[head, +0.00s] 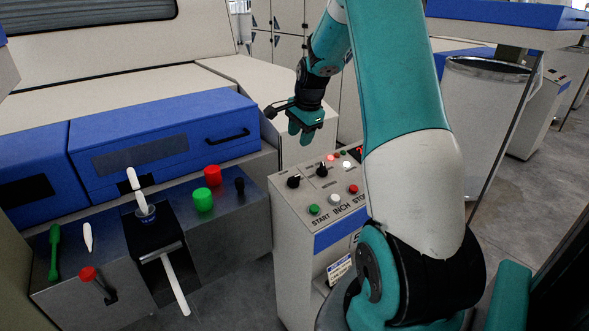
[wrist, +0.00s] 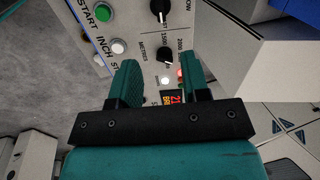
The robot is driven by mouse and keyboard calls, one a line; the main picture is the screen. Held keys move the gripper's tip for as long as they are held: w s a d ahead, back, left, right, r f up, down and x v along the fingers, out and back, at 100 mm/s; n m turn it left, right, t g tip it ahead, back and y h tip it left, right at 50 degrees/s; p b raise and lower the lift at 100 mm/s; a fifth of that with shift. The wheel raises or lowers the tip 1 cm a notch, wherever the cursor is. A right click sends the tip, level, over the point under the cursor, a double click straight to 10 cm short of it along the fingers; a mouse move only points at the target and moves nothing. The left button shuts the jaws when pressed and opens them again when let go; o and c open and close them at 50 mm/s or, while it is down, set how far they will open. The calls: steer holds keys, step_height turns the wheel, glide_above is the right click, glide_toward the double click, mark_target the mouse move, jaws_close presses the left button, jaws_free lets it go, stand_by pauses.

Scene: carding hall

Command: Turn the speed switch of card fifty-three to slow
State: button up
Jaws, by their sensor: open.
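A control box (head: 330,224) with a sloped panel stands in the middle of the head view. Its left black knob (head: 294,181) is the top knob (wrist: 160,10) in the wrist view, beside lettering ending in "OW". The word is cut off, and I cannot tell the knob's setting for sure. A second black knob (head: 322,170), marked with "METRES" numbers, also shows between my fingers in the wrist view (wrist: 166,56). My gripper (head: 301,133) is open and empty above the panel, apart from both knobs. I cannot read a card number.
Green (head: 314,210), white (head: 336,199) and red (head: 353,188) buttons line the panel's front. A red-lit display (wrist: 173,98) is partly hidden by my gripper. A steel bench (head: 235,235) with tools and coloured parts stands left. A large bin (head: 478,120) stands right.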

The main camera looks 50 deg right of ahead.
mark_target(294, 177)
steer(key=shift+m, duration=0.3)
steer(key=p+x, duration=0.1)
steer(key=x, duration=0.5)
steer(key=p+x, duration=0.1)
steer(key=x, duration=0.4)
steer(key=d+p+x, duration=0.1)
steer(key=p+x, duration=0.1)
steer(key=x, duration=0.4)
steer(key=shift+s+d+f, duration=0.1)
steer(key=shift+s+f, duration=0.1)
steer(key=shift+f, duration=0.2)
jaws_close()
